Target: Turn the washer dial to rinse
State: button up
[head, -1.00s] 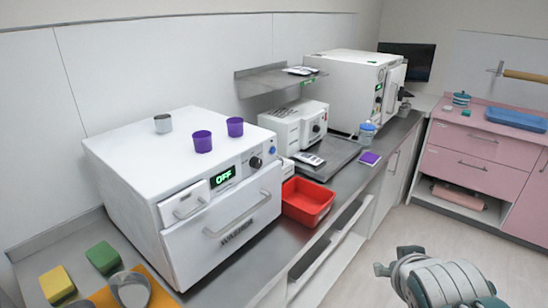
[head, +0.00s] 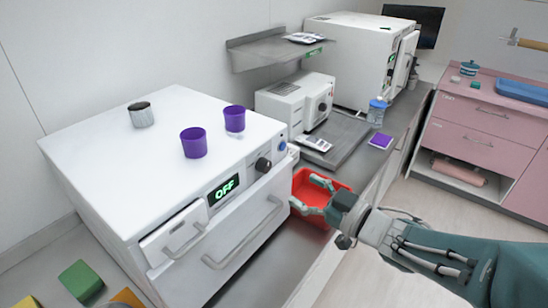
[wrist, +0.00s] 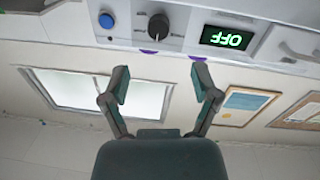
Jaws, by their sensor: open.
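The white washer (head: 90,165) stands on the counter at the left in the head view. Its black dial (head: 263,165) sits on the front panel between the green "OFF" display (head: 223,190) and a blue button (head: 282,146). In the wrist view, which is upside down, the dial (wrist: 158,26) is at the top, with the display (wrist: 227,38) to its right and the blue button (wrist: 106,21) to its left. My gripper (head: 310,194) is open and empty, in front of the washer and over the red bin. In the wrist view its fingers (wrist: 160,82) are spread, apart from the dial.
The red bin (head: 338,188) stands on the counter right beside the washer. Two purple cups (head: 193,143) and a metal cup (head: 141,115) are on the washer's top. A drawer handle (head: 243,233) sticks out from the washer front. A grey tray (head: 345,135) lies farther back.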

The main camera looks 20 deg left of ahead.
aim_at(268, 168)
jog(key=x, duration=1)
jog(key=shift+a, duration=0.15)
jog(key=shift+w+d, duration=0.1)
jog(key=shift+d, duration=0.3)
jog(key=shift+a+r, duration=0.1)
grip_shut()
